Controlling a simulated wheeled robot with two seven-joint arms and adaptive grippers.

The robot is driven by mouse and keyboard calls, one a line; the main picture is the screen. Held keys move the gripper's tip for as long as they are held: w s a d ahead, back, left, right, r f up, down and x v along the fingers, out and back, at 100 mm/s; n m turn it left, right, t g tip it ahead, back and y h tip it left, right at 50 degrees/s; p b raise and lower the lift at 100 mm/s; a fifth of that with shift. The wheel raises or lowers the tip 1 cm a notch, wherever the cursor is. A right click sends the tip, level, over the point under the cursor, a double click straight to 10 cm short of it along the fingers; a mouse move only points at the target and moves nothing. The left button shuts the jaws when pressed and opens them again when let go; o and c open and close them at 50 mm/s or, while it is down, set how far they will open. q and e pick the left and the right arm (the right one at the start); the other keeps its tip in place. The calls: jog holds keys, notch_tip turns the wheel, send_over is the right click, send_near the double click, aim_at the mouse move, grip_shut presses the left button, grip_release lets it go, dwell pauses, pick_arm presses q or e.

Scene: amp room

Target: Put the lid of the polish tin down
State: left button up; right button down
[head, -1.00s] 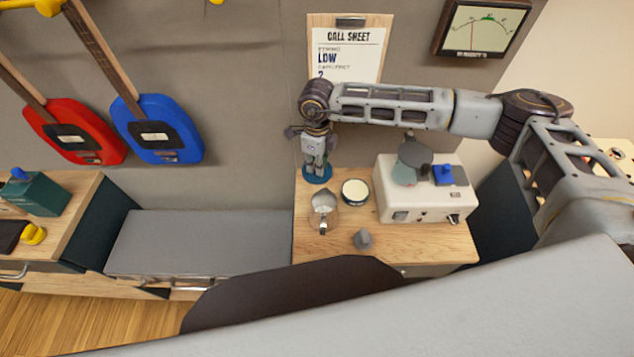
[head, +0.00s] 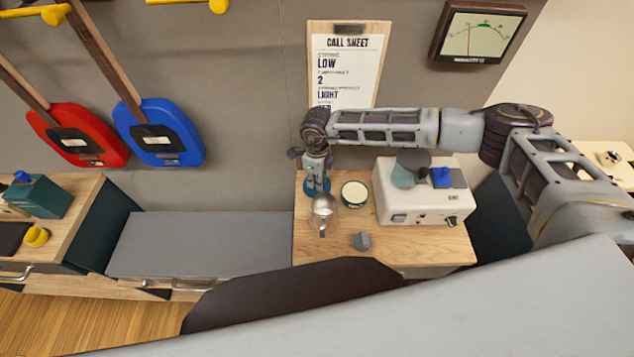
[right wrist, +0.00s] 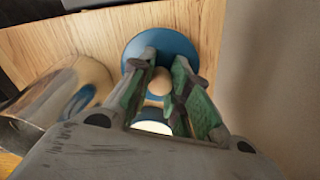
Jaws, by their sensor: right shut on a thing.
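The open polish tin (head: 354,194), with pale cream inside, stands on the wooden top of the bench. My right gripper (head: 316,174) points down to the left of the tin. It is shut on the knob of the blue lid (head: 312,188). In the right wrist view the fingers (right wrist: 160,72) close around the pale round knob, with the lid's blue disc (right wrist: 160,44) flat beneath. The lid is at or just above the wood; I cannot tell whether it touches. The tin's pale inside (right wrist: 152,127) partly shows behind the fingers. My left gripper is out of view.
A metal jug (head: 323,207) stands close in front of the lid, and also shows in the right wrist view (right wrist: 60,98). A small grey object (head: 362,241) lies near the front. A white box (head: 416,206) stands right of the tin. The wall is behind.

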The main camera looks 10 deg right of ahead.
notch_tip(320, 180, down, 2)
jog(key=shift+f, duration=0.2)
dwell(0.3)
jog(key=c, duration=1.3)
grip_release()
jog(key=shift+c, duration=0.2)
jog(key=shift+r, duration=0.25)
notch_tip(320, 180, up, 12)
jog(key=shift+f+b, duration=0.1)
jog(key=shift+b, duration=0.6)
